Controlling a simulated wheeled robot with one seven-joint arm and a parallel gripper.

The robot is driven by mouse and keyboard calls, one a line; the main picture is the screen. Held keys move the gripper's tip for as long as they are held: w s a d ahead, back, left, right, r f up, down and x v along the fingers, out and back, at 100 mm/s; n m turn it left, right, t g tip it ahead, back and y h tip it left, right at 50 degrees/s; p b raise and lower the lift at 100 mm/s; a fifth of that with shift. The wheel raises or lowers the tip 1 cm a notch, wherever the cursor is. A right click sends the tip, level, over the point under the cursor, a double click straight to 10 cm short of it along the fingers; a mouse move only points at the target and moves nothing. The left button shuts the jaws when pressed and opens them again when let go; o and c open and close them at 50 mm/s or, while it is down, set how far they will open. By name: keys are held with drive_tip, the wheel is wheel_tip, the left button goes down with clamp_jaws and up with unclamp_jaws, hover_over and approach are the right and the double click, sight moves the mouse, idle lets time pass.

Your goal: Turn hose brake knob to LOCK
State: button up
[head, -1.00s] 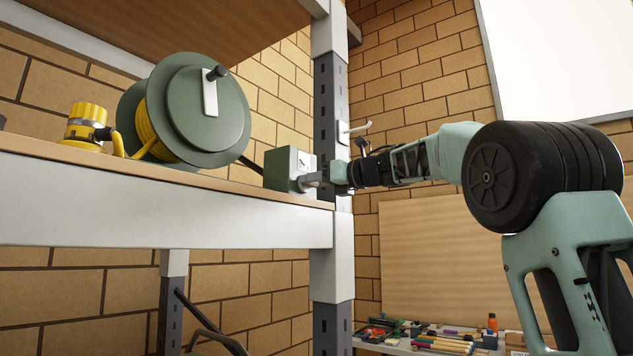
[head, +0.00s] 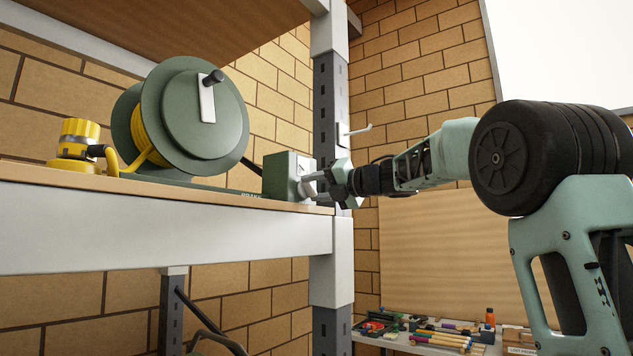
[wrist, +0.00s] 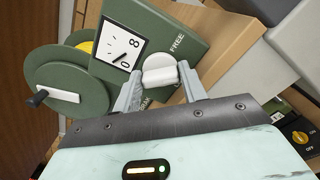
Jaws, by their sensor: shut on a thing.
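The hose brake is a green box (head: 280,175) at the right end of the shelf, beside the grey post. In the wrist view its face (wrist: 187,27) carries a pale knob (wrist: 160,74), a white dial plate with a black pointer (wrist: 121,50), and the word FREE to the knob's right. Lettering below the knob is partly hidden by a finger; no LOCK mark is readable. My gripper (wrist: 160,80) is shut on the knob, one finger on each side. In the head view my gripper (head: 322,182) meets the box's right face, and the knob is mostly hidden.
A green hose reel (head: 205,115) with yellow hose and a crank stands left of the box. A yellow fitting (head: 80,138) is at far left. The grey upright post (head: 328,100) and a small hook (head: 360,130) are close to my gripper. A bench of tools (head: 440,335) lies below right.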

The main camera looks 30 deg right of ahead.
drive_tip(key=m+p, duration=0.3)
drive_tip(key=m, duration=0.1)
drive_tip(key=shift+r+m, duration=0.1)
drive_tip(key=shift+m, duration=0.2)
drive_tip(key=shift+d+f+m+p, duration=0.1)
drive_tip(key=shift+f+m+p, duration=0.1)
drive_tip(key=shift+m+p, duration=1.35)
drive_tip(key=shift+m+b, duration=0.35)
drive_tip(key=shift+m, duration=0.1)
drive_tip(key=o, duration=1)
drive_tip(key=shift+f, duration=0.1)
drive_tip(key=shift+f, duration=0.1)
